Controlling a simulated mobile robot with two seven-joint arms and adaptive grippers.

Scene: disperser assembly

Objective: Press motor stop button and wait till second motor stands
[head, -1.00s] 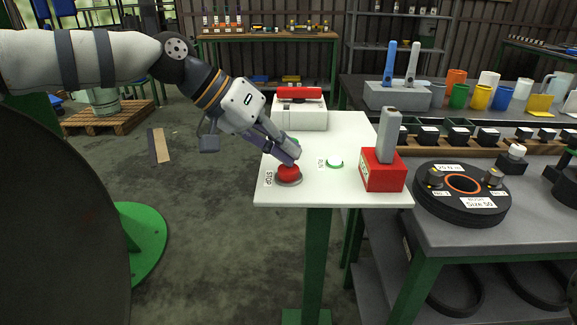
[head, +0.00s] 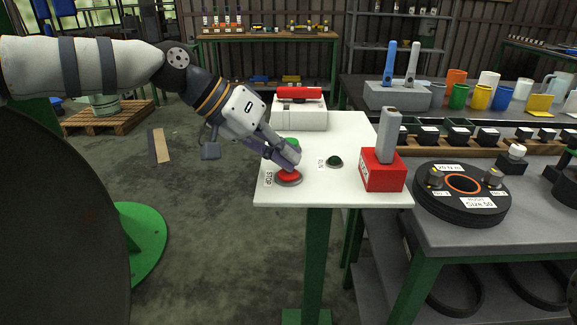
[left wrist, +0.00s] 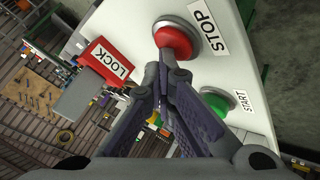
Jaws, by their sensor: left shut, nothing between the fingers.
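The red STOP button (head: 289,178) sits at the near left of the white panel (head: 345,190); it also shows in the left wrist view (left wrist: 174,42), beside its STOP label. My left gripper (head: 291,162) points down at it with its fingers shut and empty. The fingertips are right at the button's top; touching or just above, I cannot tell. The green START button (head: 293,142) is partly hidden behind the fingers and shows clearer in the left wrist view (left wrist: 214,104). The RUN lamp (head: 334,161) is dark green. My right gripper is not in view.
A red LOCK block (head: 381,172) with a grey upright stands at the panel's right edge. A white box (head: 300,116) with a red top part stands at its back. A black disc (head: 462,203) lies on the grey bench to the right.

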